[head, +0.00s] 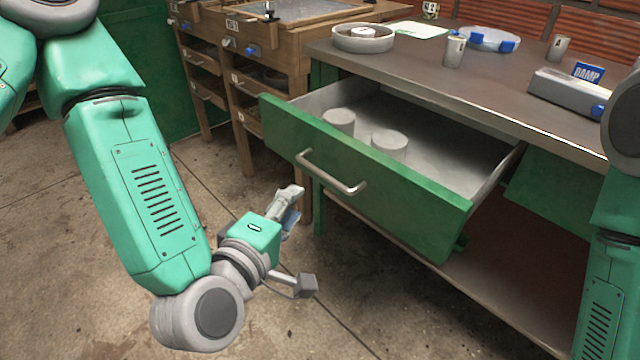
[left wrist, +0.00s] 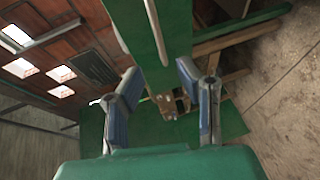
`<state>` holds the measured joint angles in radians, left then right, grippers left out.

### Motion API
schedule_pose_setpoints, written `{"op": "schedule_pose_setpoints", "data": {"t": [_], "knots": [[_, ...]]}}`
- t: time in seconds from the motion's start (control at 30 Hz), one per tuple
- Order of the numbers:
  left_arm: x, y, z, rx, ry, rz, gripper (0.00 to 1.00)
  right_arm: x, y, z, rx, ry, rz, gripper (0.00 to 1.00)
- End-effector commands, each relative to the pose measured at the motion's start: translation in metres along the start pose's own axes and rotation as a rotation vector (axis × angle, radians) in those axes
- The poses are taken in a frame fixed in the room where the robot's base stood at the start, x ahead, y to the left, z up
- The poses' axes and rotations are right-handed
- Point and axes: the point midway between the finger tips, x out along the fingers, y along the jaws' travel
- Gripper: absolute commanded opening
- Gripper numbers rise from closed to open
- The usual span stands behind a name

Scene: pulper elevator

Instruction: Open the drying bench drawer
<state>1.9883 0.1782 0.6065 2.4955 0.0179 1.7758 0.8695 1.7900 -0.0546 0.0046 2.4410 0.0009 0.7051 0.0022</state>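The green drying bench drawer (head: 390,195) stands pulled far out from under the bench top in the head view. Two pale round containers (head: 388,143) sit inside it. Its metal bar handle (head: 332,172) is on the green front panel. My left gripper (head: 300,238) is below and left of the handle, apart from it, with its fingers spread and nothing between them. In the left wrist view the two fingers (left wrist: 160,105) are wide apart, with the green drawer front (left wrist: 155,40) beyond them. My right gripper is not in view; only part of my right arm shows at the right edge.
The bench top (head: 480,85) holds a white round tray (head: 363,38), small cups, a grey device (head: 570,93) and a blue DAMP sign (head: 588,72). A wooden workbench (head: 260,60) stands to the left. A lower shelf (head: 450,270) lies under the drawer. The floor in front is clear.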

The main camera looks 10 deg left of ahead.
Motion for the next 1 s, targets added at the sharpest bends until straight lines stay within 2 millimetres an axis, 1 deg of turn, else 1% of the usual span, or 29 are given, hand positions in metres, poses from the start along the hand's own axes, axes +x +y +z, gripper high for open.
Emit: {"op": "schedule_pose_setpoints", "data": {"t": [0.03,0.1,0.17,0.4,0.53,0.6,0.73,1.0], "knots": [[0.006,-0.005,0.000,-0.001,0.002,0.005,0.31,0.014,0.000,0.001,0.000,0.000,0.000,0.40],[0.014,-0.004,0.000,-0.003,0.001,0.006,0.31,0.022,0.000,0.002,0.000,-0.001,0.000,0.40],[0.028,-0.001,0.000,-0.002,0.003,0.006,0.31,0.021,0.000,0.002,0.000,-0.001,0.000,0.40],[0.079,-0.001,0.000,-0.001,0.001,0.005,0.31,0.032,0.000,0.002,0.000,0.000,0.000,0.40],[0.100,-0.001,0.000,-0.001,0.000,0.004,0.31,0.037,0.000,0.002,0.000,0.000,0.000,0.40],[0.107,-0.001,0.000,-0.001,0.000,0.003,0.31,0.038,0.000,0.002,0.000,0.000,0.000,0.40],[0.116,0.000,0.000,-0.001,-0.001,0.002,0.31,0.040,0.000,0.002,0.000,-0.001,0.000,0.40],[0.119,0.001,0.000,-0.001,-0.001,0.001,0.31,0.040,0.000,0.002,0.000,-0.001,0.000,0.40]]}}
